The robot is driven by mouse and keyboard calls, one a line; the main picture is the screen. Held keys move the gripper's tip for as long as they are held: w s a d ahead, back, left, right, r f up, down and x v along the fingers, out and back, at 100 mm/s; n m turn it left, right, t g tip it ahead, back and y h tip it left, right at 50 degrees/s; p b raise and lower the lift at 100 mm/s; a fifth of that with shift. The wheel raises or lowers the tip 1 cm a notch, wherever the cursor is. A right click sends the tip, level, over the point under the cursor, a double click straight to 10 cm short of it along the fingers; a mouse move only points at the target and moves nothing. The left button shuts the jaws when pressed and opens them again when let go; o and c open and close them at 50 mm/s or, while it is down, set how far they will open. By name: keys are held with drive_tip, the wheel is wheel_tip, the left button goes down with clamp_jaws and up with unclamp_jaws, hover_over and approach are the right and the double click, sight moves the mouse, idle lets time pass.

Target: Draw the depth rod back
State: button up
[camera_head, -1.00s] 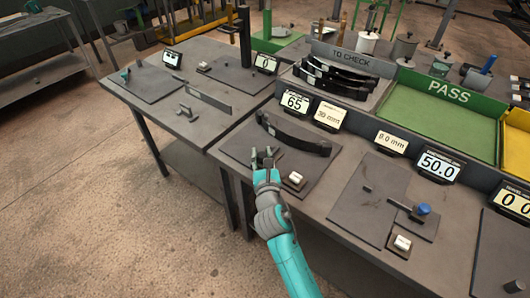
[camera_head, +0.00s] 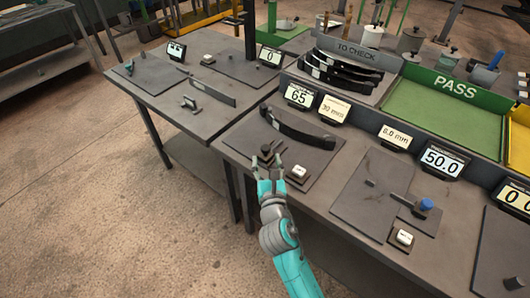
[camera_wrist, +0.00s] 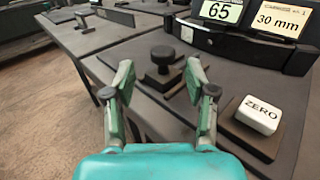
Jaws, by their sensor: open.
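A short black knob (camera_wrist: 162,56), which looks like the end of the depth rod, stands on a small dark block (camera_wrist: 163,80) in the wrist view. In the head view the knob (camera_head: 266,149) is at the front left of a dark plate (camera_head: 240,139). My gripper (camera_head: 269,166) is open and empty just in front of it. In the wrist view my two fingers (camera_wrist: 160,88) are spread, and the knob shows between them but farther off, not touched. A curved black leaf spring (camera_head: 300,131) lies behind the knob.
A white ZERO button (camera_wrist: 259,115) on a dark base is just right of my right finger. Displays reading 65 (camera_head: 298,95) and 30 mm (camera_head: 334,109) stand behind the spring. Another gauge with a blue knob (camera_head: 425,205) is farther right.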

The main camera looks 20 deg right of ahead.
drive_tip(key=s+a, duration=0.1)
drive_tip(key=s, duration=0.5)
drive_tip(key=shift+s, duration=0.25)
drive_tip(key=s+d+f+m+g+y, duration=0.15)
drive_tip(key=s+f+m, duration=0.25)
drive_tip(key=s+m, duration=0.45)
drive_tip(key=s+d+f+m+g+y, duration=0.15)
drive_tip(key=s+f+m, duration=0.35)
drive_tip(key=s, duration=0.6)
drive_tip(key=s+d+r+m, duration=0.1)
drive_tip(key=s+r+m, duration=0.2)
drive_tip(key=s+m, duration=0.7)
drive_tip(key=s+r+m, duration=0.3)
drive_tip(key=s+m, duration=0.7)
drive_tip(key=shift+s+d+r+m, duration=0.15)
drive_tip(key=shift+d+r+m, duration=0.2)
drive_tip(key=shift+r, duration=0.05)
